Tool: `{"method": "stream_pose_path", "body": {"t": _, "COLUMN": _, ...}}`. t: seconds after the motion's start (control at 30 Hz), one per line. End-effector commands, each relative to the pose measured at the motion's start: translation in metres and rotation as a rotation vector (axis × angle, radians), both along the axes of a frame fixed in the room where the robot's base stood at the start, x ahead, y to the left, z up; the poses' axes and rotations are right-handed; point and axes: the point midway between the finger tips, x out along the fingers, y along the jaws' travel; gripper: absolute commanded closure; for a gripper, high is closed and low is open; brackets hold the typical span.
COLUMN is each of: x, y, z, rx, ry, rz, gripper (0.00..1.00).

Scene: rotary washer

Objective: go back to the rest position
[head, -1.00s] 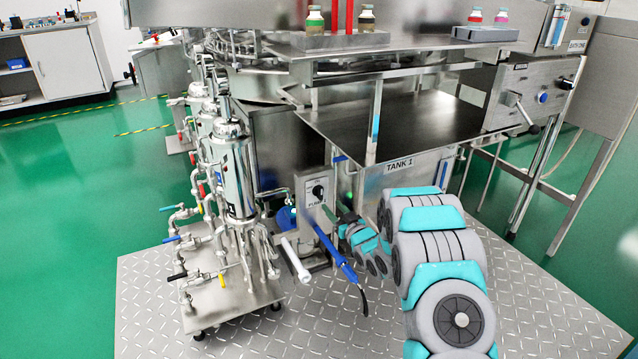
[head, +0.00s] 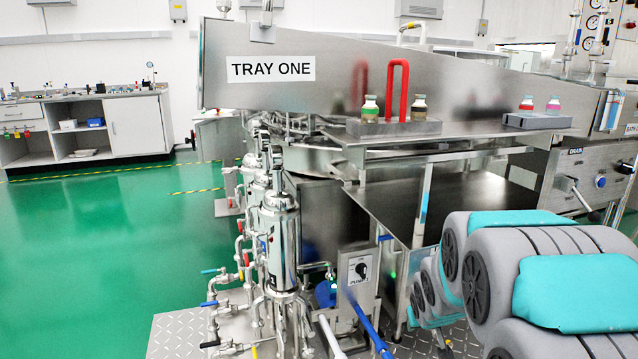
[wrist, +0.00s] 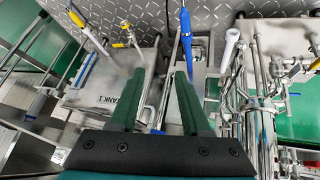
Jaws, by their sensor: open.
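My gripper (wrist: 159,76) shows in the wrist view as two dark green fingers set apart, with nothing held between them. Below the fingers are pipes and the metal floor plate. In the head view my grey and turquoise arm fills the lower right, and the gripper itself is hidden. A box with a black pump knob (head: 362,268) stands left of my arm, low in the head view. The tank (wrist: 120,88) labelled TANK 1 lies left of the fingers in the wrist view.
The steel washer's TRAY ONE panel (head: 330,75) spans the upper middle. Small vials stand in a holder (head: 395,128) on its ledge. Steel pipes and valves (head: 280,235) crowd the area left of the pump. Green floor (head: 110,220) is open at left, before a workbench (head: 140,120).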

Motion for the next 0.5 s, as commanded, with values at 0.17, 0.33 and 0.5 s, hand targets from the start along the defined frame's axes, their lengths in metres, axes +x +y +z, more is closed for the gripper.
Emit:
{"method": "stream_pose_path", "body": {"t": 0.17, "x": -0.087, "y": 0.014, "z": 0.016, "rx": 0.025, "ry": 0.176, "rz": -0.044, "gripper": 0.53}}
{"method": "stream_pose_path", "body": {"t": 0.33, "x": -0.178, "y": 0.034, "z": 0.026, "rx": 0.064, "ry": 0.353, "rz": -0.067, "gripper": 0.53}}
{"method": "stream_pose_path", "body": {"t": 0.5, "x": -0.27, "y": 0.057, "z": 0.036, "rx": 0.108, "ry": 0.531, "rz": -0.064, "gripper": 0.53}}
